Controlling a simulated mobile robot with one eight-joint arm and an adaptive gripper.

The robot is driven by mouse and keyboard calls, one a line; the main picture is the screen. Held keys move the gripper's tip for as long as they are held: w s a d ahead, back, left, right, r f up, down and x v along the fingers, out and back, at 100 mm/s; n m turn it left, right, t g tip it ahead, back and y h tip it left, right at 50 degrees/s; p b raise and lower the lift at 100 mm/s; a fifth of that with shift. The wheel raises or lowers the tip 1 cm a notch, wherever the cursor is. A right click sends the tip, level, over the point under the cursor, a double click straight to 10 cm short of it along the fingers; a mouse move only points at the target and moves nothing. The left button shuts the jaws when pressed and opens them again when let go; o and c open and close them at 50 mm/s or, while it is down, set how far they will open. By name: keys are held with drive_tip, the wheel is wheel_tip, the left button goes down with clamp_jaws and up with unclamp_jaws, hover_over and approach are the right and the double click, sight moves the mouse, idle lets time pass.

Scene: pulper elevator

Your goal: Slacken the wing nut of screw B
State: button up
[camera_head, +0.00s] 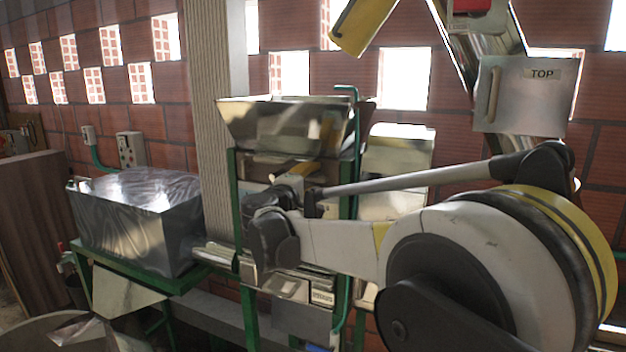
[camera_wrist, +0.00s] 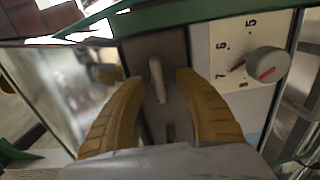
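In the wrist view, a pale, upright, narrow piece (camera_wrist: 157,80), which looks like the wing nut, stands out from a dark slotted plate (camera_wrist: 150,48). No label B can be read. My gripper (camera_wrist: 159,77) is open, with one yellow-brown finger on each side of the pale piece. Gaps show between the piece and both fingers. In the head view, my gripper (camera_head: 305,170) is at the front of the green-framed machine below the steel hopper (camera_head: 285,128). My arm hides the wing nut there, and only a bit of yellow finger shows.
A white dial plate (camera_wrist: 226,45) with numbers and a grey knob (camera_wrist: 266,64) with a red mark sits close to the right finger. Green frame bars (camera_head: 235,200) border the machine. A TOP panel (camera_head: 520,100) hangs right.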

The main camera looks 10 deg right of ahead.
drive_tip(key=v, duration=1.2)
drive_tip(key=s+d+f+m+g+y+b, duration=0.25)
drive_tip(key=s+d+f+b, duration=0.45)
drive_tip(key=f, duration=0.5)
drive_tip(key=s+d+f+m+g+y+b, duration=0.25)
drive_tip(key=s+d+f+g+b, duration=0.2)
drive_tip(key=s+f, duration=0.65)
drive_tip(key=s+a+f+m+y+b, duration=0.2)
drive_tip(key=s+f+b, duration=0.3)
drive_tip(key=f, duration=0.5)
drive_tip(key=s+a+f+m+y+b, duration=0.1)
drive_tip(key=s+f+m+y+b, duration=0.2)
drive_tip(key=s+f, duration=0.7)
drive_tip(key=shift+a+f+m+y+b, duration=0.35)
drive_tip(key=shift+f+b, duration=0.35)
drive_tip(key=shift+b, duration=0.55)
